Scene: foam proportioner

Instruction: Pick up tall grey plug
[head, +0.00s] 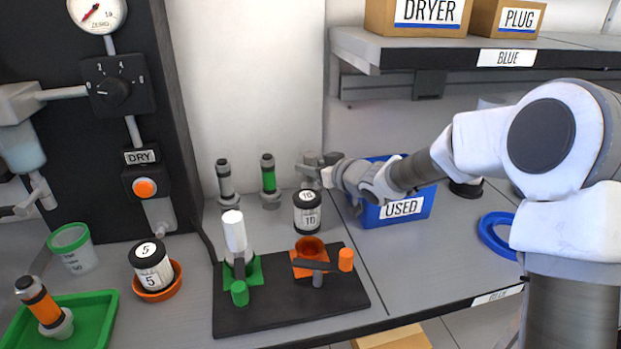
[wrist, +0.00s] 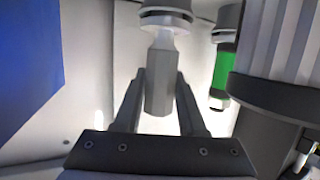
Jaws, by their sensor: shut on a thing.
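A grey plug (wrist: 159,92) with a faceted body, pale neck and round flange sits between the fingers of my gripper (wrist: 160,76) in the wrist view. The gripper is shut on it. In the head view my gripper (head: 325,162) is at the back of the bench, and the plug (head: 308,160) is partly hidden behind the black-capped "10" bottle (head: 307,212). I cannot tell whether the plug touches the bench. Two more plugs stand to the left, one with a grey band (head: 225,180) and one green (head: 268,178).
The blue USED bin (head: 408,206) is just right of my gripper, partly behind my arm. A black board (head: 285,310) with green and orange fixtures lies in front. A blue ring (head: 497,236) lies at right. The bench front-right is clear.

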